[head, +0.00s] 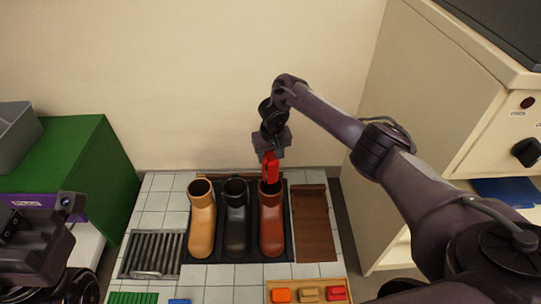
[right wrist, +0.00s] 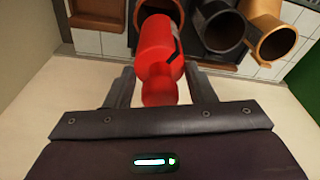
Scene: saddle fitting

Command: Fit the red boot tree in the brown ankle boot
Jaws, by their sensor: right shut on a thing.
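The brown ankle boot (head: 271,225) stands at the right of a row of three boots, with its opening up. My right gripper (head: 268,152) is above that boot and shut on the red boot tree (head: 270,168). The tree hangs down with its lower end at the boot's opening. In the right wrist view the tree (right wrist: 160,50) sits between the fingers and covers part of the brown boot's rim (right wrist: 178,7). I cannot tell how far its tip is inside. My left gripper (head: 35,245) is at the lower left, its fingers unclear.
A black boot (head: 237,225) and a tan boot (head: 202,225) stand left of the brown one on a dark mat. A brown wooden tray (head: 313,225) lies to the right and a metal grate (head: 153,254) to the left. Small coloured blocks (head: 308,294) lie in front.

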